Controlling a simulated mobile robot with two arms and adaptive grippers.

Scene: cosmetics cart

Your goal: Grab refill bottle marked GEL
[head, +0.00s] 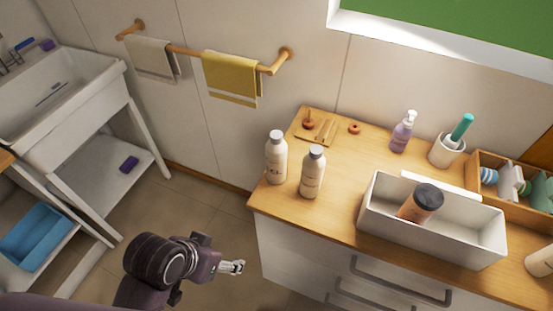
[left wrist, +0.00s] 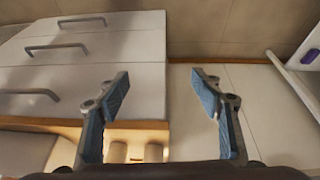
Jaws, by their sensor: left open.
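Two off-white bottles with grey caps stand upright near the left end of the wooden countertop. The left bottle (head: 276,162) is by the counter's left edge, and the right bottle (head: 312,176) is beside it, slightly nearer. Both carry small dark lettering, too small to read surely, so I cannot tell which is GEL. My left gripper (head: 232,267) is off the counter's left side, low in front of the drawers, apart from both bottles. In the left wrist view its two blue-padded fingers (left wrist: 162,95) are spread and empty. My right gripper is not in view.
A white open box (head: 485,252) holding an orange dark-lidded container (head: 420,206) stands on the counter (head: 345,220). A purple pump bottle (head: 401,134), a white cup (head: 446,150) and a wooden organizer (head: 484,204) are behind. Drawer handles (head: 400,282) stick out. A sink stand (head: 60,110) is left.

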